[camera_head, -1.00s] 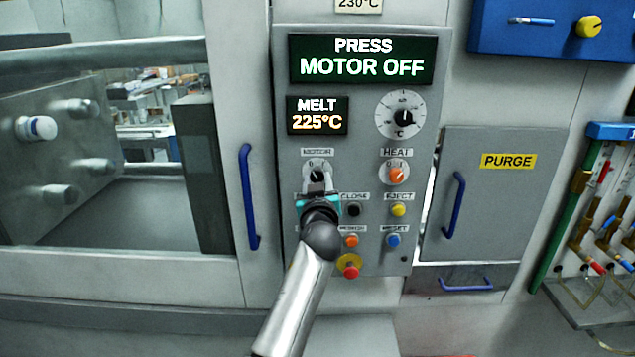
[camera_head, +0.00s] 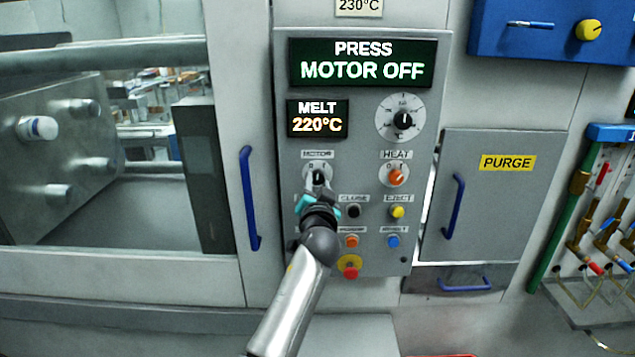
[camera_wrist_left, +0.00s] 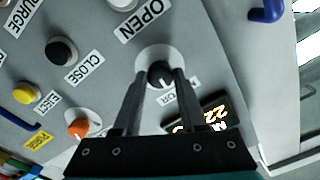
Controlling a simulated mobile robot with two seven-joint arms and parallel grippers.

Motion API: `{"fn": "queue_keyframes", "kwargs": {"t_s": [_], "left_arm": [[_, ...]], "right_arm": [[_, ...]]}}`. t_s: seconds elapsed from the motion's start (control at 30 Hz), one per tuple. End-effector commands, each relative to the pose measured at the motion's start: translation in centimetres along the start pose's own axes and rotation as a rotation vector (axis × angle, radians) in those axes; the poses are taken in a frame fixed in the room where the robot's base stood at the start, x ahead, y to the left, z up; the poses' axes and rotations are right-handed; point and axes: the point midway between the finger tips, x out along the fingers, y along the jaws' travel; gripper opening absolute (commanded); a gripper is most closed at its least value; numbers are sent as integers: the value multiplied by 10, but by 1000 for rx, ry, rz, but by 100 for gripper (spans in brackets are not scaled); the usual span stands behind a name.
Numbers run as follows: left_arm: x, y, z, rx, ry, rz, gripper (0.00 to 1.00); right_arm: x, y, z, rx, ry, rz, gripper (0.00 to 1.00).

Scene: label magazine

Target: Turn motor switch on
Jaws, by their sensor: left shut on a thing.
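The motor switch (camera_head: 318,177) is a black rotary knob on a white round dial, under the MOTOR label on the grey control panel (camera_head: 290,225). My left gripper (camera_head: 318,188) is at the knob from below, and its wrist covers part of the panel. In the left wrist view the two dark fingers (camera_wrist_left: 157,85) are shut on the black knob (camera_wrist_left: 159,74), one on each side. The display (camera_head: 362,60) above reads "PRESS MOTOR OFF". My right gripper is not in view.
The orange heat knob (camera_head: 397,176) is right of the motor switch. Below are black close (camera_head: 353,211), yellow eject (camera_head: 398,212) and other buttons, plus a red stop button (camera_head: 349,267). A blue door handle (camera_head: 249,198) stands left of the panel.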

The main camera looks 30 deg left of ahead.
Motion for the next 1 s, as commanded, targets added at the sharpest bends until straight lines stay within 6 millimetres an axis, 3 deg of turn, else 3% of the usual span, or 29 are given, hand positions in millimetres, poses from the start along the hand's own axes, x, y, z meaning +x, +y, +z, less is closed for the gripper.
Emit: {"fn": "queue_keyframes", "kwargs": {"t_s": [0.5,1.0], "left_arm": [[0,-2,-3,418,17,0,0],[0,-2,-3,554,21,-2,0]], "right_arm": [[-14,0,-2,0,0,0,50],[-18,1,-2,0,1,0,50]]}}
